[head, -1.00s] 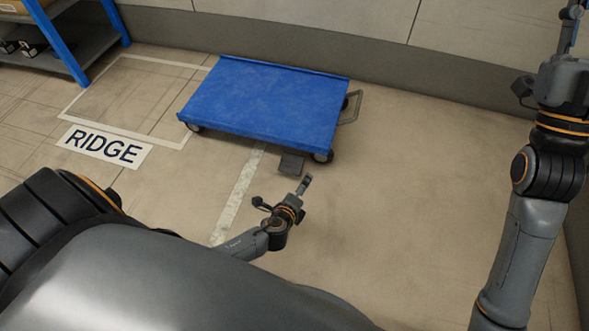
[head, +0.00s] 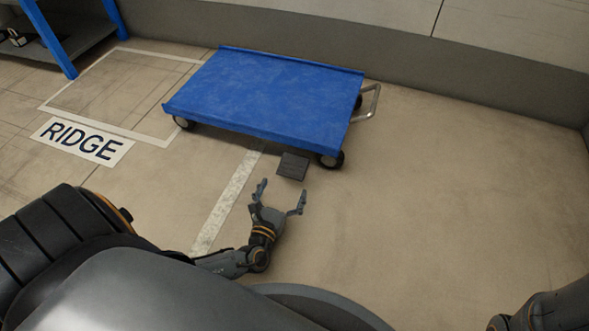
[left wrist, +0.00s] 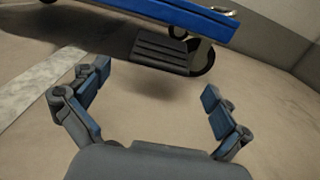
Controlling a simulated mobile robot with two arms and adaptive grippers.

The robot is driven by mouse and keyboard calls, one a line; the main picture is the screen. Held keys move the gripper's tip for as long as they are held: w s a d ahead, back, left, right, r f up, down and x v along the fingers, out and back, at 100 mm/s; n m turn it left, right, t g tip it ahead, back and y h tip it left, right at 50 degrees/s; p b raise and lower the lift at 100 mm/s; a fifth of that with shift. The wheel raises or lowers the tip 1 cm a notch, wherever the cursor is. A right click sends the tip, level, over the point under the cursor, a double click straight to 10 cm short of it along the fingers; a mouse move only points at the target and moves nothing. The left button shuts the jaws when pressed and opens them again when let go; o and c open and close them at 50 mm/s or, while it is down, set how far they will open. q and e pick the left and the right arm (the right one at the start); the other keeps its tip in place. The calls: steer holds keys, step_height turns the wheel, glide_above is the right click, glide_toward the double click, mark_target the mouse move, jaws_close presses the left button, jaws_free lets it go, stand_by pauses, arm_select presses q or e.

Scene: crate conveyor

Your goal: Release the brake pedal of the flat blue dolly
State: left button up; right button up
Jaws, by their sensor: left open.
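The flat blue dolly (head: 270,95) stands on the floor near the back wall, and its edge shows at the top of the left wrist view (left wrist: 170,10). Its dark ribbed brake pedal (head: 293,166) sticks out from the near side, left of the near right wheel (head: 330,160). The pedal also shows in the left wrist view (left wrist: 160,53), ahead of the fingers. My left gripper (head: 283,188) is open and empty, just short of the pedal and apart from it; its two spread fingers show in the left wrist view (left wrist: 156,80). My right gripper is out of view.
A metal handle (head: 371,103) is at the dolly's right end. A white-outlined floor bay with a RIDGE label (head: 82,141) lies to the left, with a blue-framed shelf (head: 50,40) behind. The floor right of the dolly is clear up to the grey wall (head: 480,55).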

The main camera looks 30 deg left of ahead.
mark_target(292, 171)
arm_select(q)
steer(key=b+x, duration=0.3)
steer(key=x, duration=0.4)
steer(key=shift+w+f, duration=0.2)
steer(key=shift+w, duration=0.15)
steer(key=shift+w+a+r, duration=0.15)
steer(key=shift+w+a, duration=0.05)
steer(key=shift+w, duration=0.3)
